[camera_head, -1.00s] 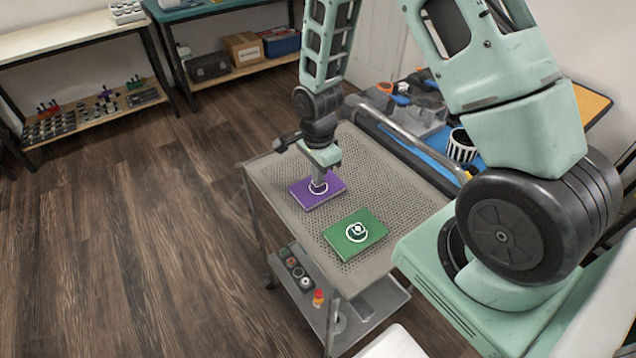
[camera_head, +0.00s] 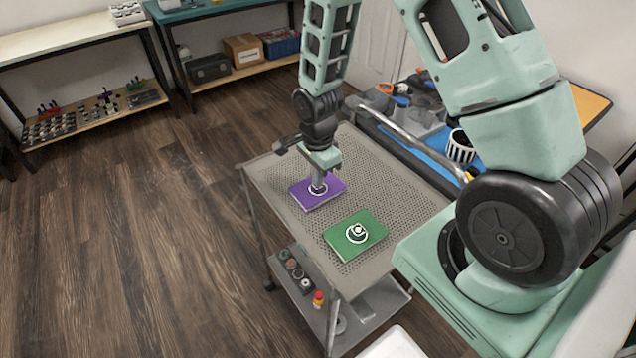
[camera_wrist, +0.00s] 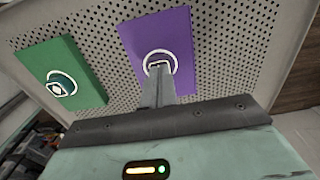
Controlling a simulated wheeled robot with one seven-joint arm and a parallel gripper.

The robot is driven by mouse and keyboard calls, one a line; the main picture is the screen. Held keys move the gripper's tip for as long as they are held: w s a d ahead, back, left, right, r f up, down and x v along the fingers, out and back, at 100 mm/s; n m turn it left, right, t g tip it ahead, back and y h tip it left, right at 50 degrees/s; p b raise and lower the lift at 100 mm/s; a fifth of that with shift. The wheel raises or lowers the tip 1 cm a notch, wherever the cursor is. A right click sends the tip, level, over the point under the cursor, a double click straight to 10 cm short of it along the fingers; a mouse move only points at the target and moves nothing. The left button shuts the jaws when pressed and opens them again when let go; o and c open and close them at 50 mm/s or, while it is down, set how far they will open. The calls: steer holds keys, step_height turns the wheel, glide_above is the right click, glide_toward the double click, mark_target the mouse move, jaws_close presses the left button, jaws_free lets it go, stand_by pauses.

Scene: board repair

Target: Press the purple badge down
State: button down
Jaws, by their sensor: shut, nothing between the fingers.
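A purple board (camera_head: 330,199) lies on the perforated top of a grey cart (camera_head: 283,208). A white ring marks its middle, and it also shows in the wrist view (camera_wrist: 180,30).
A green board (camera_head: 340,243) with a round white-marked badge (camera_head: 357,233) lies nearer on the same cart top. The cart's lower shelf (camera_head: 380,304) holds a button panel (camera_head: 296,270).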

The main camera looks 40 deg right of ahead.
steer(key=shift+r, duration=0.15)
step_height(320, 180, up, 8)
steer(key=p, duration=0.6)
stand_by(0.5)
steer(key=s+a+r+n, duration=0.6)
steer(key=a+r+n, duration=0.4)
steer(key=a+r, duration=0.15)
steer(key=s+a+r+n, duration=0.3)
steer(key=s+r+n, duration=0.1)
steer(key=s+n, duration=0.4)
steer(key=s+a+r+n, duration=0.4)
steer(key=s+n, duration=0.3)
steer(key=s, duration=0.1)
steer(key=shift+r+n+y, duration=0.3)
steer(key=shift+r+n, duration=0.05)
steer(key=shift+n, duration=0.05)
steer(key=shift+w, duration=0.1)
